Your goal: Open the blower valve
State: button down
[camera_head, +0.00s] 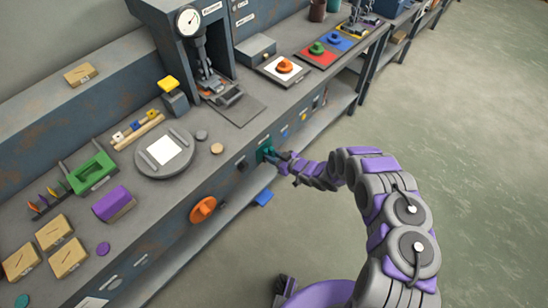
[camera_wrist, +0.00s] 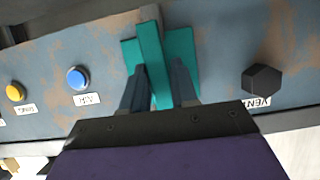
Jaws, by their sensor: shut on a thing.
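A teal valve handle (camera_head: 265,151) sits on the front panel of the bench in the head view. In the wrist view the teal handle (camera_wrist: 152,52) is a bar standing out from a wider teal piece on the blue-grey panel. No label for it is readable, so I cannot confirm from print that it is the blower valve. My gripper (camera_head: 275,157) reaches it from the right, and in the wrist view my gripper (camera_wrist: 160,84) has one dark finger on each side of the bar, shut on it. The bar's lower part lies between the fingers.
In the wrist view, a black hexagonal knob (camera_wrist: 262,80) is to the right; a blue button (camera_wrist: 77,78) and yellow button (camera_wrist: 16,91) are to the left. An orange handwheel (camera_head: 203,209) is farther along the front. The floor (camera_head: 460,150) to the right is clear.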

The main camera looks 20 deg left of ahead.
jog(key=shift+w+d, duration=0.1)
jog(key=shift+w, duration=0.05)
jog(key=c, duration=1)
grip_release()
jog(key=shift+o, duration=0.2)
jog(key=p+v, duration=0.3)
jog(key=v, duration=1.4)
jog(key=shift+d, duration=0.15)
jog(key=shift+f, duration=0.1)
